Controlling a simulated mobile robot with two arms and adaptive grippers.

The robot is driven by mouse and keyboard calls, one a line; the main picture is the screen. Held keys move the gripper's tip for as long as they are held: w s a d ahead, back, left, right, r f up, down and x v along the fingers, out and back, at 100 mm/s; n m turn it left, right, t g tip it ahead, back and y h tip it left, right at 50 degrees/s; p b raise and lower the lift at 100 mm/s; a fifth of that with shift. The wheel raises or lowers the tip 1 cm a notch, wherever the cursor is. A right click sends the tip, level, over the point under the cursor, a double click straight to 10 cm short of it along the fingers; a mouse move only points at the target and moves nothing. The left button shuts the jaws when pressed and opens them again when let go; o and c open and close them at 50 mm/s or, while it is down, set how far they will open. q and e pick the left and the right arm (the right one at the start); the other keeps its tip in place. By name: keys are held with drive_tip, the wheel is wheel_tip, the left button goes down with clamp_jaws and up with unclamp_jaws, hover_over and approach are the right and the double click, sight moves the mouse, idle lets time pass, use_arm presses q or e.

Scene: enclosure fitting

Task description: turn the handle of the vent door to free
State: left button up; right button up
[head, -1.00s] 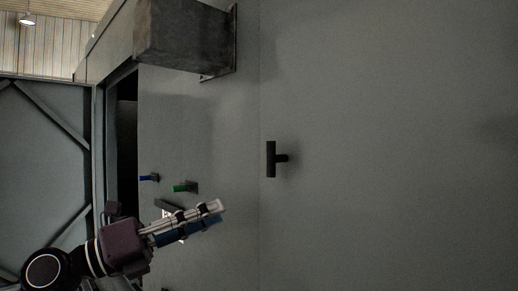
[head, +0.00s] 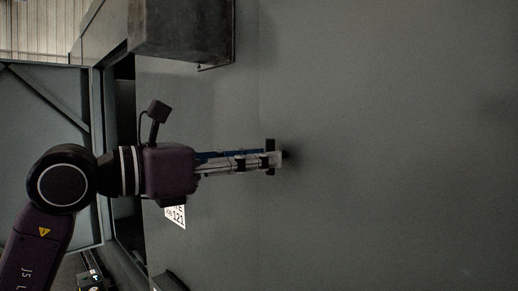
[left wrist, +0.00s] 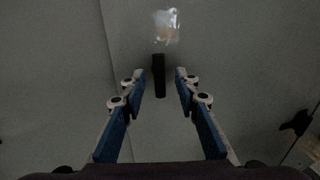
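The vent door's handle (head: 270,145) is a black bar on a short stem, standing upright in the head view on the grey panel. My left gripper (head: 277,160) reaches in from the left, with its fingers across the middle of the bar and hiding part of it. In the left wrist view the handle (left wrist: 159,76) lies lengthwise between the tips of the two blue-padded fingers (left wrist: 160,74). A gap shows on each side of it, so the gripper is open and not visibly touching it. My right gripper is not seen.
A dark box-like housing (head: 182,28) juts from the panel at upper left. A white label with printed characters (head: 177,215) is below my left gripper. The grey panel to the right of the handle is bare (head: 400,150).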

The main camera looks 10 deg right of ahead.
use_arm(q)
drive_tip(key=shift+w+d, duration=0.15)
drive_tip(key=shift+d, duration=0.1)
clamp_jaws()
drive_tip(key=shift+m, duration=0.3)
drive_tip(key=m+y+b, duration=0.1)
drive_tip(key=m, duration=0.4)
drive_tip(key=m+t+y+b, duration=0.1)
drive_tip(key=m+b, duration=0.1)
drive_tip(key=m, duration=0.3)
drive_tip(key=m+y+b, duration=0.1)
drive_tip(key=m, duration=0.3)
drive_tip(key=shift+s+d+r+m+t+b, duration=0.1)
drive_tip(key=shift+s+r+m+t+b, duration=0.15)
drive_tip(key=shift+m+t+b, duration=0.15)
drive_tip(key=shift+y, duration=0.3)
